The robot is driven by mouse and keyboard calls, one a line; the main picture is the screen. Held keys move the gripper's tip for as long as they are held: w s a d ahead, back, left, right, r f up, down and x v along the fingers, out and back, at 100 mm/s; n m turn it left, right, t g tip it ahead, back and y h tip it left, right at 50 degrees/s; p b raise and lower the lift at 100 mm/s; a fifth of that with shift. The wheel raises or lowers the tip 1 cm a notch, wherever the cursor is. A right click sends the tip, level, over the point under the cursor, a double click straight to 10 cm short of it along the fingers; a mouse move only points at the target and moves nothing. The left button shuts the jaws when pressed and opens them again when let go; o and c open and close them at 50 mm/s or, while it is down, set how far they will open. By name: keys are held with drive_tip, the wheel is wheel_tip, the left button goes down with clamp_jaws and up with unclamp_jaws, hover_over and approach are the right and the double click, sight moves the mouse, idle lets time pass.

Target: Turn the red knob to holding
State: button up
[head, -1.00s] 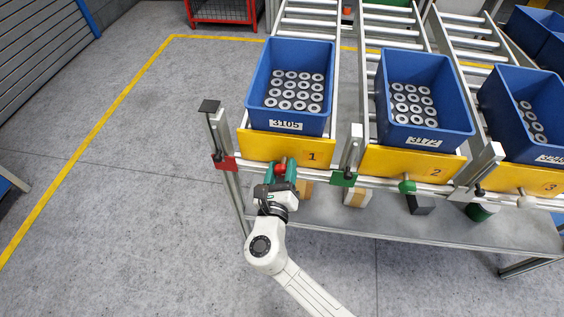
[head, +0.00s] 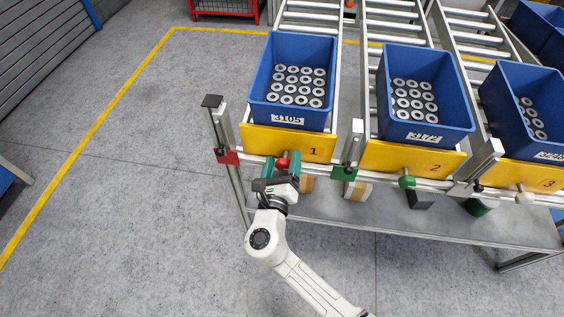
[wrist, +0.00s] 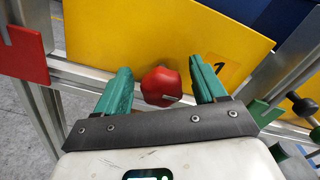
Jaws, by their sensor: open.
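My gripper (wrist: 162,82) is open, with one green finger on each side of the knob. A gap shows between the knob and each finger, the left one slightly wider. No label reading holding can be made out.
A red plate (head: 227,157) on a post stands left of the knob, and a green block (head: 344,173) to the right. A green knob (head: 407,182) and a pale knob (head: 524,197) sit further right. Blue bins (head: 330,88) of metal rings rest above.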

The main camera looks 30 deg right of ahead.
drive_tip(key=v, duration=1)
drive_tip(key=shift+s+a, duration=0.2)
drive_tip(key=shift+s, duration=0.15)
